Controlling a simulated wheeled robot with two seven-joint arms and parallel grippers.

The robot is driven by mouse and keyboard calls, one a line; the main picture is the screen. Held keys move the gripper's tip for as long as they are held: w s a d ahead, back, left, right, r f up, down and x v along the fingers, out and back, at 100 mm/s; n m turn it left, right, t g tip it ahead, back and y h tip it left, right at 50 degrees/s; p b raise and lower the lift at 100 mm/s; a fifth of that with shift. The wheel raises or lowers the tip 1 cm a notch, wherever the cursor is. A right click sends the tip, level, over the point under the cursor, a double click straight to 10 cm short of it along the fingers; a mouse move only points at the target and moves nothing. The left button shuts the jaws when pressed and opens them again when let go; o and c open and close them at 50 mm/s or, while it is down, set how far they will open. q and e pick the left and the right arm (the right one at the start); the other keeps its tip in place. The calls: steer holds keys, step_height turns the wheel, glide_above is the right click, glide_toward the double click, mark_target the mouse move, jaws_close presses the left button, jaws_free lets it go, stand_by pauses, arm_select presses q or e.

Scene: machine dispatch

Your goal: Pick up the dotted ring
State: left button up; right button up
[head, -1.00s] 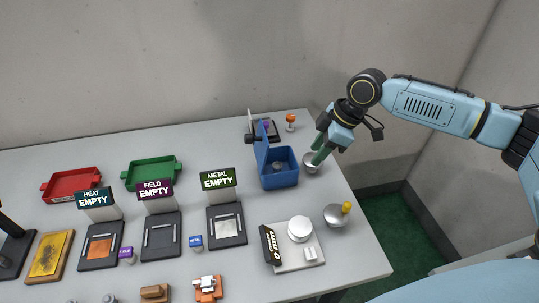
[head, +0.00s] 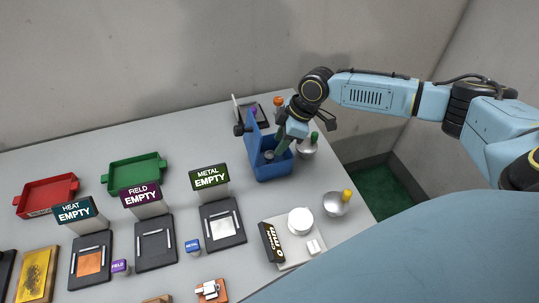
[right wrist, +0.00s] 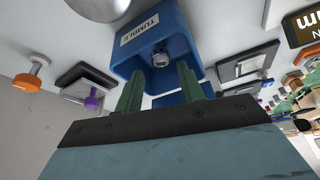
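A small grey metal ring-like piece (head: 269,155) lies inside the open blue box (head: 273,174). The right wrist view also shows this piece (right wrist: 160,57) on the box floor, beyond my fingertips. Dots on it are too small to make out, so I cannot tell if it is the dotted ring. My right gripper (head: 283,142) is over the right part of the box, pointing down into it. Its green fingers (right wrist: 160,78) are spread with nothing between them. The box is marked TUMBLE (right wrist: 141,33) in the wrist view. My left gripper is out of view.
The box's raised blue lid (head: 253,133) stands on its left side. A metal bowl (head: 307,151) sits close on the right, another (head: 336,205) nearer. HEAT, FIELD and METAL stations (head: 223,224), a red tray (head: 47,194) and a green tray (head: 136,174) stand to the left.

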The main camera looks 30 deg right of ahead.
mark_target(269, 156)
steer(key=x, duration=0.4)
steer(key=shift+w+a+f, duration=0.15)
steer(key=shift+a+f, duration=0.05)
steer(key=shift+f, duration=0.1)
steer(key=c, duration=0.7)
steer(key=shift+c, duration=0.2)
